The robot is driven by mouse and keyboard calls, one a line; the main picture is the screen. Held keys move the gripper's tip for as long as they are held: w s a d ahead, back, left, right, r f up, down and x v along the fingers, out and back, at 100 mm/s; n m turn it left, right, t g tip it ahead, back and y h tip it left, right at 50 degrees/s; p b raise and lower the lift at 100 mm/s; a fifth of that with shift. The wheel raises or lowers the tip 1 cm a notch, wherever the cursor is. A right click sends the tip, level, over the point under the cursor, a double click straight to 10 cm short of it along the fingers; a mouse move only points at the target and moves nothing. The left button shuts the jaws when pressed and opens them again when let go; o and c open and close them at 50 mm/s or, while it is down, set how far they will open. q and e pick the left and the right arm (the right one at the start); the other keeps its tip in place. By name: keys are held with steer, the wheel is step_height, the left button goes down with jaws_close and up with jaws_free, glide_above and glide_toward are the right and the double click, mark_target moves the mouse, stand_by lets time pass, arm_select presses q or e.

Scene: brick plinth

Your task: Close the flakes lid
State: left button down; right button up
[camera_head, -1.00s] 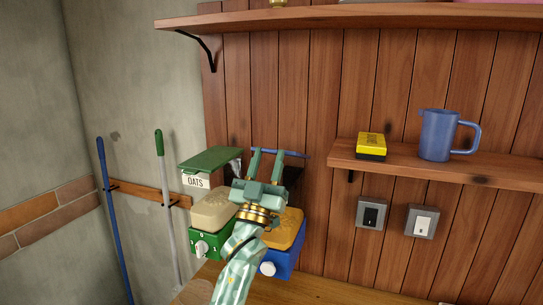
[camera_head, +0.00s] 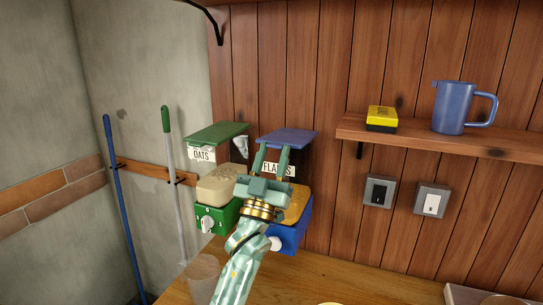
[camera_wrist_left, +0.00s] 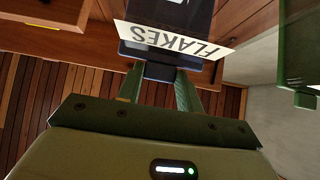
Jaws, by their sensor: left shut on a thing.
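The blue flakes lid (camera_head: 290,138) lies across the top of the flakes dispenser, its top face showing at a slope much like the green oats lid. I cannot tell whether it sits flush. My left gripper (camera_head: 273,150) reaches up in front of it, fingers shut on the lid's front edge. The white FLAKES label (camera_head: 281,170) is partly hidden behind the fingers. The blue flakes dispenser base (camera_head: 291,238) is partly covered by my arm. In the left wrist view, my left gripper (camera_wrist_left: 160,74) has a dark blue piece between its fingers, beside the FLAKES label (camera_wrist_left: 172,38). My right gripper is not in view.
The green oats lid (camera_head: 217,133) and green oats base (camera_head: 211,216) stand close on the left. A shelf (camera_head: 450,138) on the right holds a yellow-and-black box (camera_head: 381,118) and a blue jug (camera_head: 452,108). A clear cup (camera_head: 203,275) stands on the wooden counter (camera_head: 365,287).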

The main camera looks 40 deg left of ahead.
arm_select(q)
steer(key=c, duration=1.1)
jaws_free()
steer(key=shift+w+f, duration=0.2)
steer(key=shift+f, duration=0.15)
steer(key=shift+o, duration=0.9)
steer(key=shift+d+r, duration=0.1)
steer(key=shift+d, duration=0.05)
steer(key=shift+s+f, duration=0.15)
steer(key=shift+f, duration=0.25)
steer(key=b+v, duration=0.2)
steer(key=v, duration=1.3)
steer(key=shift+s+d+b, duration=0.25)
steer(key=shift+s+b, duration=0.05)
steer(key=shift+s, duration=0.05)
steer(key=shift+r, duration=0.15)
